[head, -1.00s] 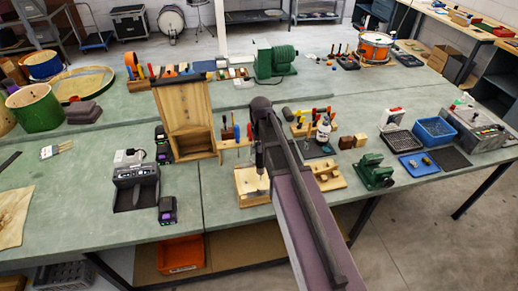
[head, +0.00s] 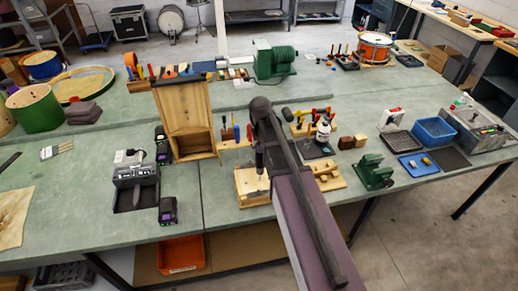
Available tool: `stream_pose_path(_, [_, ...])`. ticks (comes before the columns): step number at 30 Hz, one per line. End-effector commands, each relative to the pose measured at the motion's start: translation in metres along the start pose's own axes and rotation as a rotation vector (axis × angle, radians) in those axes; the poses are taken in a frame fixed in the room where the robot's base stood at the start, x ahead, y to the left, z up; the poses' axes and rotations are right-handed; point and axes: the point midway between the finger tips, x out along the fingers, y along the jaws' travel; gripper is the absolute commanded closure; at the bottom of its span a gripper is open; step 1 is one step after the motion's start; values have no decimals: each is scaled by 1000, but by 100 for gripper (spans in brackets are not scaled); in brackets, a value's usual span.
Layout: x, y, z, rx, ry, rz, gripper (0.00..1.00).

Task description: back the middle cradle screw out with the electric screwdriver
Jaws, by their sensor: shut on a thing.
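My arm reaches in from the bottom right over the bench, and my gripper (head: 262,140) points down, mostly hidden by my own arm. It is shut on the electric screwdriver (head: 260,160), a dark upright tool below the wrist. The screwdriver stands over the pale wooden cradle (head: 243,184), a shallow wooden piece near the front edge of the bench. The cradle's right side is partly covered by my arm. The middle screw is too small to make out, and I cannot tell whether the bit touches it.
A wooden box with a raised panel (head: 186,110) stands behind and left of the cradle. A black charger-like unit (head: 135,178) is to the left. A wooden block with holes (head: 330,177) and a green vise (head: 374,172) are to the right. The bench's front left is fairly clear.

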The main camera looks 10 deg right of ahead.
Motion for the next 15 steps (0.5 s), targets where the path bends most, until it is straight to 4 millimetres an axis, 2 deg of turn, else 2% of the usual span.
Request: stream_pose_path(15, [-3,0,0,0,0,0,100])
